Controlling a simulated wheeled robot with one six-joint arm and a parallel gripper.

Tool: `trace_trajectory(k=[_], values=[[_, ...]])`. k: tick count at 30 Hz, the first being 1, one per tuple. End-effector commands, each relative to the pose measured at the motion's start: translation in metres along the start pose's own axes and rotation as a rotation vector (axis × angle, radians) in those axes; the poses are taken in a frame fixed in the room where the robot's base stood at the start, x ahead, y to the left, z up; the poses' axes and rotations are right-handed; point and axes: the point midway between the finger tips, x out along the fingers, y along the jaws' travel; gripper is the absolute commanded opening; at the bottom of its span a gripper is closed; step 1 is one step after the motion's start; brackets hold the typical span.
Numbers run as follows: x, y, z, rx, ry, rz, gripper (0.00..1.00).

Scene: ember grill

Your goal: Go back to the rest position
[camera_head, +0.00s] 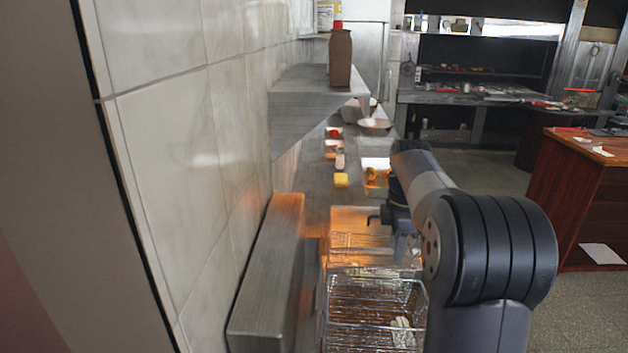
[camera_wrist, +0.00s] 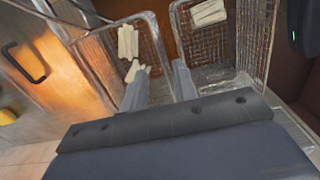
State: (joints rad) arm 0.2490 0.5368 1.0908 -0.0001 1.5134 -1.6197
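My gripper (camera_wrist: 160,71) shows in the wrist view with its two grey fingers apart and nothing between them. It is over two wire baskets, the left basket (camera_wrist: 88,50) and the right basket (camera_wrist: 262,45), near the walls between them. Pale sticks (camera_wrist: 128,41) lie in the left basket, and another pale piece (camera_wrist: 209,12) lies in the right one. In the head view my arm reaches forward and bends down, with the gripper (camera_head: 376,219) small and dark above the fryer area. The near wire basket (camera_head: 340,312) is below it.
A tiled wall and a steel ledge (camera_head: 262,275) run along the left.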

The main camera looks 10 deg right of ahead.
Motion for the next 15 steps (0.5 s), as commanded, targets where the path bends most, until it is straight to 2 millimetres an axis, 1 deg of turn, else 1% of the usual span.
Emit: trace_trajectory(k=[8,11,15], values=[[0.004,0.000,0.000,0.000,0.000,0.000,0.28],[0.011,0.000,0.000,0.000,0.000,-0.002,0.28],[0.029,0.000,0.000,0.000,0.000,-0.003,0.28]])
